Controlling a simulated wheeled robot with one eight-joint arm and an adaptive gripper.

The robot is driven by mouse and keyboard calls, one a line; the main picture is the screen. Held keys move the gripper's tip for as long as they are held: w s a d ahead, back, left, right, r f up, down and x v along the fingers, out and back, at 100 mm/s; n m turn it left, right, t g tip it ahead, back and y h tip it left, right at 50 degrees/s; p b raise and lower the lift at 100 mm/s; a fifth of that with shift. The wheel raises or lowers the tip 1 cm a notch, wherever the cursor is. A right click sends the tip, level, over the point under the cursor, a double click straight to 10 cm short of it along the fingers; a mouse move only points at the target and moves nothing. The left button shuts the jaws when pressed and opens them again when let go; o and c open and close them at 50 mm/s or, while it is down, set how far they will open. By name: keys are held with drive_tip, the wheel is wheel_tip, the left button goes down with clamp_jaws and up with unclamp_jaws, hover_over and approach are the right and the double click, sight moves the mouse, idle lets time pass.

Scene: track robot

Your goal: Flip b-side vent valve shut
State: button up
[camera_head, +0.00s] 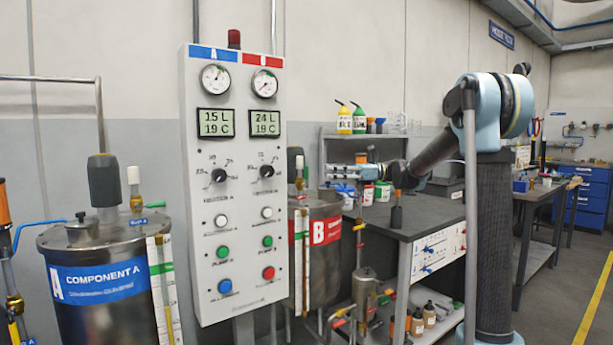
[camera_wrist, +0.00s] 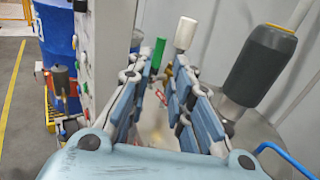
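The B tank (camera_head: 326,207), a metal drum with a red B label, stands right of the control panel, partly hidden behind it. In the wrist view a vent fitting with a white cylinder on top (camera_wrist: 186,33) rises from its lid, beyond my fingers. In the head view my gripper (camera_head: 345,179) points left over the tank, and the valve handle is not clear.
A grey motor with an orange cap (camera_wrist: 260,66) stands on the lid close right of my fingers. The control panel (camera_head: 235,185) stands left of the tank. A blue hose (camera_wrist: 285,157) lies at right. A workbench (camera_head: 425,213) is behind the tank.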

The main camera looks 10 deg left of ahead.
sight(307, 172)
drive_tip(key=x, duration=0.9)
drive_tip(key=shift+a, duration=0.25)
drive_tip(key=shift+c, duration=0.2)
